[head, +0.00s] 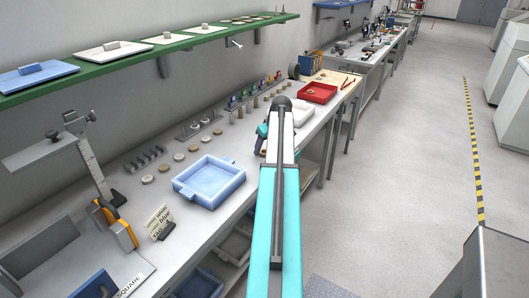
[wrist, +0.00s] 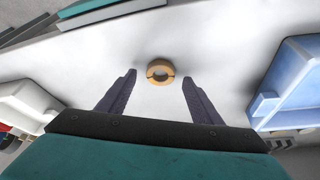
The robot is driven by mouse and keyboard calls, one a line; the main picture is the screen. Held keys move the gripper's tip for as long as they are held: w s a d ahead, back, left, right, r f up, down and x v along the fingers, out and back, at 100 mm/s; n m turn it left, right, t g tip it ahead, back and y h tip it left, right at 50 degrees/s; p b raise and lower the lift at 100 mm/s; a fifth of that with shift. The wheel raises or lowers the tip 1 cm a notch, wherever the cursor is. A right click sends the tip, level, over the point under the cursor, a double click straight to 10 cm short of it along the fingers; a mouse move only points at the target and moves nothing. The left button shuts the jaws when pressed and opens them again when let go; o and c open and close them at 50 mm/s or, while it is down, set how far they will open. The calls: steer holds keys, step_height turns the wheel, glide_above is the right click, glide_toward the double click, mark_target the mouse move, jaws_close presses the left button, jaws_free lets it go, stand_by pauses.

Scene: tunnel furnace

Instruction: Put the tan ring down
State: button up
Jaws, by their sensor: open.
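The tan ring (wrist: 160,71) lies flat on the pale bench top (wrist: 215,60) in the wrist view, with a gap on each side between it and my fingers. My gripper (wrist: 159,77) is open, its two dark fingers spread left and right of the ring, with the fingertips about level with it. Nothing is held. In the head view my arm covers this spot, and the ring does not show there.
A light blue tray (head: 210,178) is left of my arm, on the right in the wrist view (wrist: 290,85). A white tray (wrist: 28,103) is at the wrist view's left. A red tray (head: 318,93) stands farther along the bench. A green shelf (head: 140,55) runs above.

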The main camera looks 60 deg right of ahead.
steer(key=shift+w+f, duration=0.2)
steer(key=shift+f, duration=0.3)
steer(key=c, duration=1.2)
steer(key=shift+r, duration=0.25)
steer(key=shift+d+r+b, duration=0.1)
steer(key=shift+r+b, duration=0.5)
steer(key=shift+r, duration=0.9)
steer(key=s+a+b, duration=0.1)
steer(key=s+a, duration=0.2)
steer(key=s, duration=0.1)
steer(key=s+a+r+b, duration=0.1)
steer(key=s+a, duration=0.2)
steer(key=s, duration=0.1)
steer(key=s+a+b, duration=0.1)
steer(key=s+a, duration=0.2)
steer(key=s, duration=0.2)
steer(key=shift+a+r, duration=0.3)
